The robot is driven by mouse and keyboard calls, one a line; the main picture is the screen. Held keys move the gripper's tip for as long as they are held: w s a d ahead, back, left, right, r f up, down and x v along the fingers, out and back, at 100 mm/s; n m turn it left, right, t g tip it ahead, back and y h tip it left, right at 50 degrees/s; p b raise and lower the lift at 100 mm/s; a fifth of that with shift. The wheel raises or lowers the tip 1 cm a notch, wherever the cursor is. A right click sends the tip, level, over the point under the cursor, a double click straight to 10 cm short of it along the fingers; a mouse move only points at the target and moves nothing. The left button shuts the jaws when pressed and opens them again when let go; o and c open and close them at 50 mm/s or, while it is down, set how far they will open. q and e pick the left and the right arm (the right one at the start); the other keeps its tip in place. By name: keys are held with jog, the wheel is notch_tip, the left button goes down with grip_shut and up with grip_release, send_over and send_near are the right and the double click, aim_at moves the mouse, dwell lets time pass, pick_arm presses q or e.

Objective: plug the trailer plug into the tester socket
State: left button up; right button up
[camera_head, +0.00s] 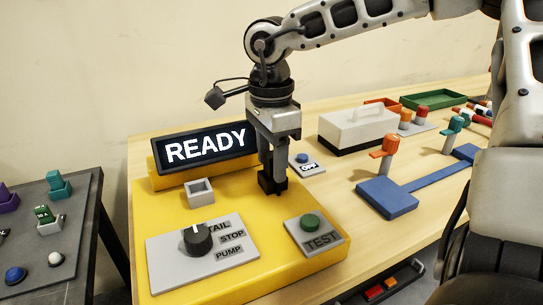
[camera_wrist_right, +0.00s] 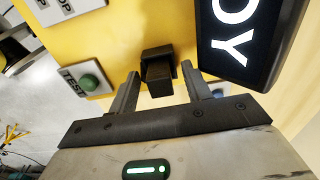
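The yellow tester box (camera_head: 165,285) has a lit display (camera_head: 206,147) reading READY, a black knob (camera_head: 197,238) and a green TEST button (camera_head: 311,221). A small hollow grey block (camera_head: 200,191) stands on its top. My right gripper (camera_head: 272,178) points down at the tester's back right. In the right wrist view, its two fingers (camera_wrist_right: 160,92) are apart, with a black block (camera_wrist_right: 160,73) between their tips and visible gaps on both sides. I cannot tell whether this black block is the trailer plug, the socket or both joined. My left gripper is out of view.
A white lidded box (camera_head: 357,128), a blue stand (camera_head: 387,197) with an orange lever, and green (camera_head: 432,99) and orange trays stand on the wooden table. A grey panel (camera_head: 75,235) with switches is at the left.

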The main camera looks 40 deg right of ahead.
aim_at(271, 154)
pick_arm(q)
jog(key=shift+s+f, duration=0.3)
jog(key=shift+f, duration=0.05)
pick_arm(e)
jog(key=shift+r, duration=0.8)
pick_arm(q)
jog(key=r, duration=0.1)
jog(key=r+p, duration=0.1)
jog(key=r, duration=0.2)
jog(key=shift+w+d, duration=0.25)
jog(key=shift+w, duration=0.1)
pick_arm(e)
notch_tip(271, 154, up, 14)
jog(key=shift+r, duration=0.2)
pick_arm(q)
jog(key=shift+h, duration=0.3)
